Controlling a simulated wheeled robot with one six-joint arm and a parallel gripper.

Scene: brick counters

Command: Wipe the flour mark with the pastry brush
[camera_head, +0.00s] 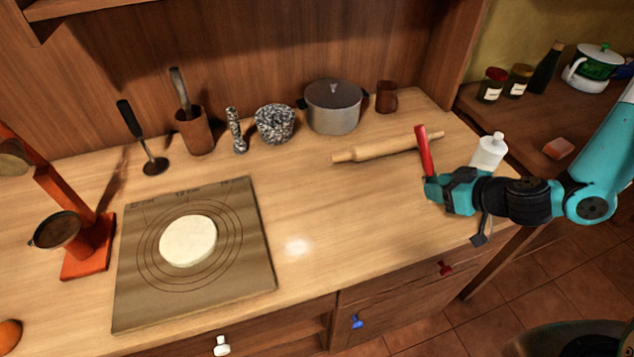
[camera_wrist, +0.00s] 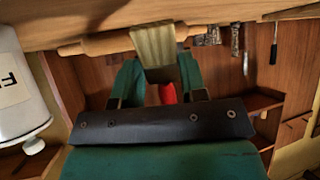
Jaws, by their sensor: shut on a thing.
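The flour mark (camera_head: 298,246) is a small white smudge on the wooden counter, just right of the pastry mat. My gripper (camera_head: 430,188) is at the right part of the counter, well to the right of the mark. It is shut on the pastry brush (camera_head: 424,152), whose red handle points up. In the wrist view my gripper (camera_wrist: 160,80) holds the brush between its teal fingers, with pale bristles (camera_wrist: 153,45) towards the counter.
A rolling pin (camera_head: 385,148) lies behind my gripper, and a white bottle (camera_head: 489,152) stands close to it. The pastry mat (camera_head: 255,270) carries a dough disc (camera_head: 188,240). A pot (camera_head: 333,108) stands at the back. The counter between gripper and mark is clear.

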